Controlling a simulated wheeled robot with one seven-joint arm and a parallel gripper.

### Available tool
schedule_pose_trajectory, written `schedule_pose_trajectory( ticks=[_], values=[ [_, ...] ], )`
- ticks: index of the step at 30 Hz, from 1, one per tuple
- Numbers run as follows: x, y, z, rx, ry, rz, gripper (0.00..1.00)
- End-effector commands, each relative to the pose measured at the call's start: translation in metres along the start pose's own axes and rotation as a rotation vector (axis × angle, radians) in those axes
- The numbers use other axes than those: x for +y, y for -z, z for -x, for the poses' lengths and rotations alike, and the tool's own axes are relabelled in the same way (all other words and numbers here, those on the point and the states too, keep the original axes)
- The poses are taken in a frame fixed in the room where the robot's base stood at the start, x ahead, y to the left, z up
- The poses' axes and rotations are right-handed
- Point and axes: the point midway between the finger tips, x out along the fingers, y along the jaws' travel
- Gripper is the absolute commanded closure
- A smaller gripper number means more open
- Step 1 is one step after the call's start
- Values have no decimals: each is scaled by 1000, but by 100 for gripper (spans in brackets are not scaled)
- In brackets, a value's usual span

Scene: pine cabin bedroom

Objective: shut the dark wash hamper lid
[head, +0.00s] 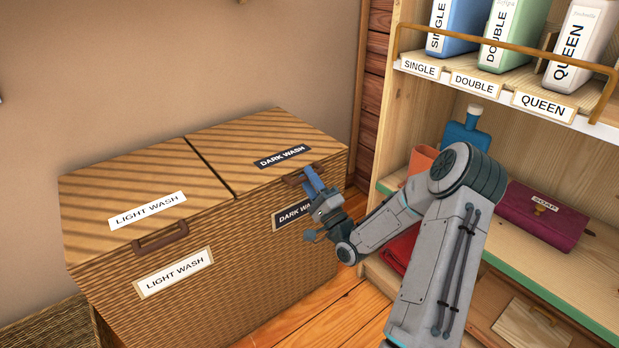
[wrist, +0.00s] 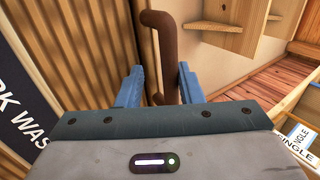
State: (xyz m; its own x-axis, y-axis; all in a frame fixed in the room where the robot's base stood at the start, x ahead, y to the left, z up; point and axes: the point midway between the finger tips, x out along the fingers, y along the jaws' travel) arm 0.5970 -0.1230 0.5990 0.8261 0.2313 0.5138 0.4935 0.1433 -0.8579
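The dark wash hamper lid (head: 255,180) is the right one of two striped wicker lids and lies down, looking level with the lid beside it. A black "DARK WASH" label (head: 282,156) is on its top. Its brown handle (head: 292,181) is at the front edge, partly hidden by my gripper. In the wrist view, my gripper (wrist: 158,80) is open, with a blue finger on each side of the brown handle (wrist: 160,35). Gaps show between the fingers and the handle. The hamper's front label (head: 291,216) is partly covered by my gripper.
The light wash lid (head: 125,205) is down at the left, with its own handle (head: 160,238). A wooden shelf unit (head: 545,155) with bottles and a purple soap pouch (head: 541,217) stands close at the right. A narrow strip of wood floor (head: 325,322) shows between.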

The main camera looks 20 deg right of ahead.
Motion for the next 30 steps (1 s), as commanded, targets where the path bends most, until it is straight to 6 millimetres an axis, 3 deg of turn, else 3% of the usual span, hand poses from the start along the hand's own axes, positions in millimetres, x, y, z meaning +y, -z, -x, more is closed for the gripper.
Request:
schedule_pose_trajectory(
  ticks=[9,14,30],
  values=[
    [-3,1,-1,0,8,3,68],
    [-4,2,12,3,6,3,68],
    [-2,1,121,3,4,1,68]
  ],
)
